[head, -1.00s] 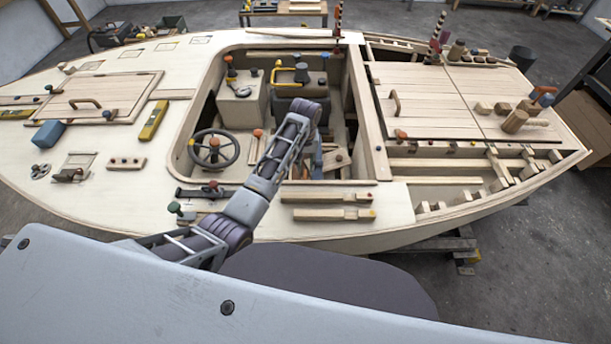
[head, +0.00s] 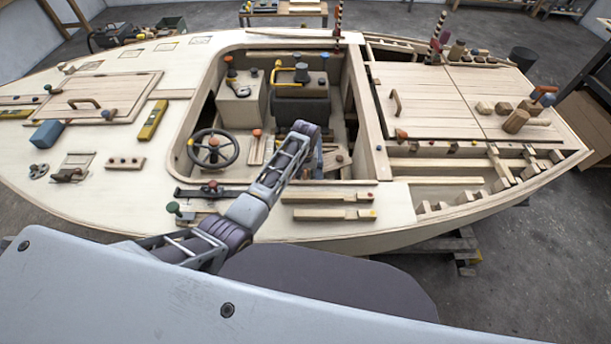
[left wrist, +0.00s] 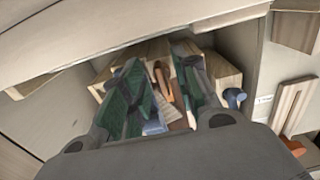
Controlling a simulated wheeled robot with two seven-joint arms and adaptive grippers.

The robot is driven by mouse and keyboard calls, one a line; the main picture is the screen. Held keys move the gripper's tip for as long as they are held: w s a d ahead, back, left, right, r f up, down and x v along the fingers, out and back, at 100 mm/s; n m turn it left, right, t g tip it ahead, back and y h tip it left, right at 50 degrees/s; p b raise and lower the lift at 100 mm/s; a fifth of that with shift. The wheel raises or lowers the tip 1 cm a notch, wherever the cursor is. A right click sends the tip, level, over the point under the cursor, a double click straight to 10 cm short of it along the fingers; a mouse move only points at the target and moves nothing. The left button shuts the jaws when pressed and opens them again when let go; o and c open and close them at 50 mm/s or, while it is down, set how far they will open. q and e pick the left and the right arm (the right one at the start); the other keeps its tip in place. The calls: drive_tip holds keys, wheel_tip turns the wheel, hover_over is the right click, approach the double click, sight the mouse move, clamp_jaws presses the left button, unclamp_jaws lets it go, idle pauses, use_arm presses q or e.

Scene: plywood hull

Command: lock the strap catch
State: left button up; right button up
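A dark strap-like bar with a red knob (head: 211,187) lies flat on the near deck, below the steering wheel. I cannot tell for certain that it is the strap catch, or whether it is locked. My left arm reaches over the near deck edge into the cockpit, and its gripper is mostly hidden behind the arm in the head view. In the left wrist view, the left gripper (left wrist: 160,92) has its two green-padded fingers apart. Orange-brown handles (left wrist: 162,82) and a pale blue piece (left wrist: 154,126) show between and beyond the fingers. My right gripper is not in view.
The steering wheel (head: 213,149) stands left of my arm. Cockpit walls surround the left gripper closely. A blue knob (left wrist: 234,97) is right of the fingers in the left wrist view. Wooden bars (head: 335,214) lie on the deck right of the arm.

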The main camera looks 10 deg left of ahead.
use_arm(q)
drive_tip(key=c, duration=0.7)
clamp_jaws()
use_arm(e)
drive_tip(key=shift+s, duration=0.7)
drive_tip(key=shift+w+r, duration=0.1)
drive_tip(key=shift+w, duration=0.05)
